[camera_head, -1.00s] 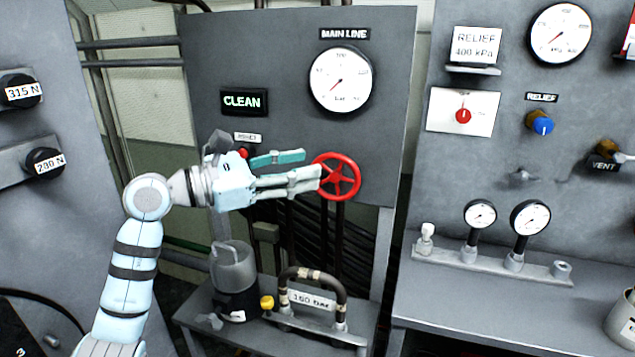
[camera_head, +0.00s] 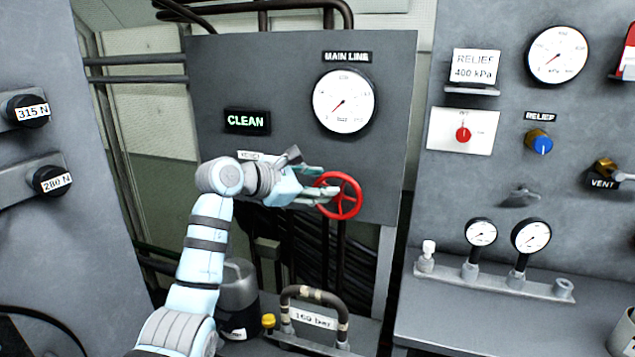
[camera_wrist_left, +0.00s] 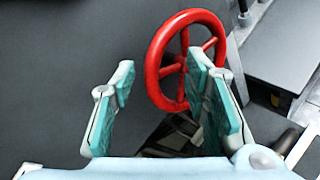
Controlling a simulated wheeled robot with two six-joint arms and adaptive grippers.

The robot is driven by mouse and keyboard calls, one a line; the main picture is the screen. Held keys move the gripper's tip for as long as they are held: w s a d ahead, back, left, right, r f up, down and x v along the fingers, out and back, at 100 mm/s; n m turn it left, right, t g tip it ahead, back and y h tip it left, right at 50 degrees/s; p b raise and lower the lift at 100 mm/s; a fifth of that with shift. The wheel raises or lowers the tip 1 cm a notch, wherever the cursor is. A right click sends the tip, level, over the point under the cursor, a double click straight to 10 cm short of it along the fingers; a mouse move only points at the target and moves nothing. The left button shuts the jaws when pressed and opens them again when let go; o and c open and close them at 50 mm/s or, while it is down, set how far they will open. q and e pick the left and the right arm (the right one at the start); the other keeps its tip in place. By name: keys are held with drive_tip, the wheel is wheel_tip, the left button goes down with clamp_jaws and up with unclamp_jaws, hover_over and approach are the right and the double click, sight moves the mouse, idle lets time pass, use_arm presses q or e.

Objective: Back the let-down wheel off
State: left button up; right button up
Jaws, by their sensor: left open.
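The red spoked let-down wheel (camera_head: 355,181) stands out from the grey panel below the MAIN LINE gauge (camera_head: 343,101). My left gripper (camera_head: 322,186) is at the wheel's left side, its fingertips overlapping the left part of the rim in the head view. In the left wrist view my left gripper (camera_wrist_left: 161,72) is open, with one teal-padded finger on either side of the wheel's near rim (camera_wrist_left: 152,72). The right-hand finger covers part of the wheel. I cannot tell whether either finger touches it. My right gripper is not in view.
Below stand a grey cylindrical container (camera_head: 238,290), partly behind my left arm, and a curved handle (camera_head: 315,291) with a bar label. The relief panel (camera_head: 400,250) stands to the right, beyond a gap.

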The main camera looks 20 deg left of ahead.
use_arm(q)
drive_tip(key=shift+c, duration=0.5)
drive_tip(key=c, duration=0.7)
drive_tip(key=shift+a+f, duration=0.1)
clamp_jaws()
